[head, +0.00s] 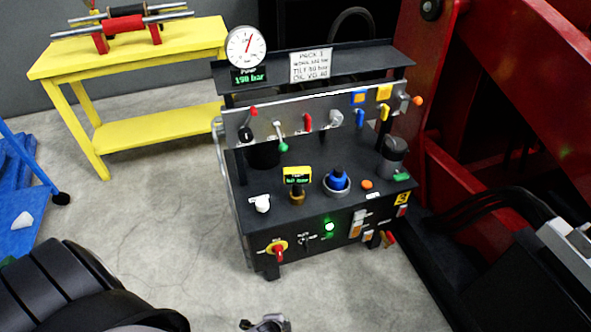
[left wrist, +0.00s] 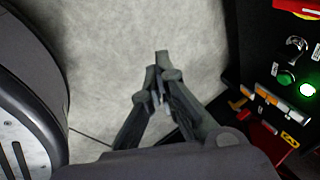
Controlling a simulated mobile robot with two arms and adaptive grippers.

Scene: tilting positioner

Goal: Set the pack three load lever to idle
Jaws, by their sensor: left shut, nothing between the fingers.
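The black control pack (head: 330,215) stands in the middle of the head view, with a paper sign (head: 311,65) whose pack number I cannot read surely. Its grey upper panel carries several levers: a green-tipped lever (head: 282,143), a red lever (head: 307,122) and a yellow lever (head: 385,112). I cannot tell which is the load lever. My left gripper (head: 265,323) is at the bottom edge of the head view, low in front of the pack and apart from it. In the left wrist view it (left wrist: 160,68) is shut and empty over bare floor. My right gripper is not in view.
A round gauge (head: 246,46) stands above a display reading about 190 bar. The pack's front has a red-and-yellow switch (head: 278,249) and a lit green button (head: 329,227). A yellow bench (head: 130,45) is behind left; a red machine (head: 500,90) is right. Floor in front is clear.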

